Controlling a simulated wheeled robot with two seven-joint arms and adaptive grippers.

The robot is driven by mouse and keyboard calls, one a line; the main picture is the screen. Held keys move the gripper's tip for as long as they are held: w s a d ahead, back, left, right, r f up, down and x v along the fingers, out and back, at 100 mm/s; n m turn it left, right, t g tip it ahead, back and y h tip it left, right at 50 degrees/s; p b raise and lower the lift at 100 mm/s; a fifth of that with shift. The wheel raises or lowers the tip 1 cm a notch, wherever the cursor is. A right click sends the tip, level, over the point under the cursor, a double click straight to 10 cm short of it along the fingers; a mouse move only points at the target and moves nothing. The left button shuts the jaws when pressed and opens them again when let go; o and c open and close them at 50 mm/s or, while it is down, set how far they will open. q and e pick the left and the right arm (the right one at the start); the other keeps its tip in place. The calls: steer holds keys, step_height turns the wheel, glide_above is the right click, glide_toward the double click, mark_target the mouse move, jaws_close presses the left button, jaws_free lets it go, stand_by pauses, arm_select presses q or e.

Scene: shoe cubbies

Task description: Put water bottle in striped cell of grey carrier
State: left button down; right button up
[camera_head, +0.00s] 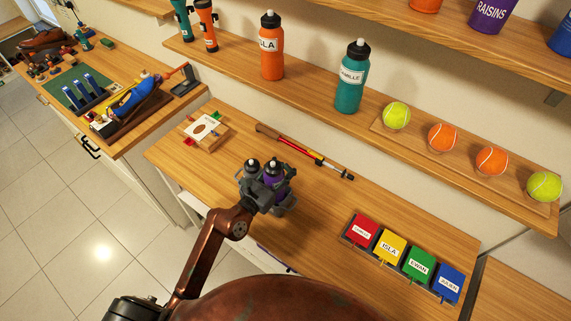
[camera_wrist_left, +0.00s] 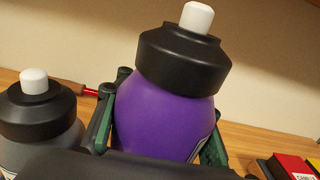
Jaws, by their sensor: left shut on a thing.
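My left gripper (camera_head: 270,188) is shut on a purple water bottle (camera_head: 273,181) with a black cap and white spout, over the middle of the wooden bench. In the left wrist view the purple bottle (camera_wrist_left: 165,120) stands between the dark green fingers, tilted slightly in the picture; its base is hidden. A grey bottle (camera_wrist_left: 38,140) with a black cap is close on the left, apart from it; its cap shows in the head view (camera_head: 252,163). I cannot clearly make out the grey carrier or a striped cell; the gripper covers that area. My right gripper is not in view.
A red and black pole (camera_head: 305,152) lies behind the gripper. A dark tray of name-labelled red, yellow, green and blue blocks (camera_head: 391,248) is on the right. A wooden board with a card (camera_head: 205,131) is on the left. An orange bottle (camera_head: 271,55) and teal bottle (camera_head: 350,82) stand on the shelf above.

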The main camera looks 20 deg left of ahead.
arm_select(q)
steer(key=shift+f, duration=0.3)
steer(key=shift+f+b, duration=0.2)
steer(key=shift+b, duration=0.1)
steer(key=c, duration=1.2)
jaws_free()
steer(key=shift+o, duration=0.2)
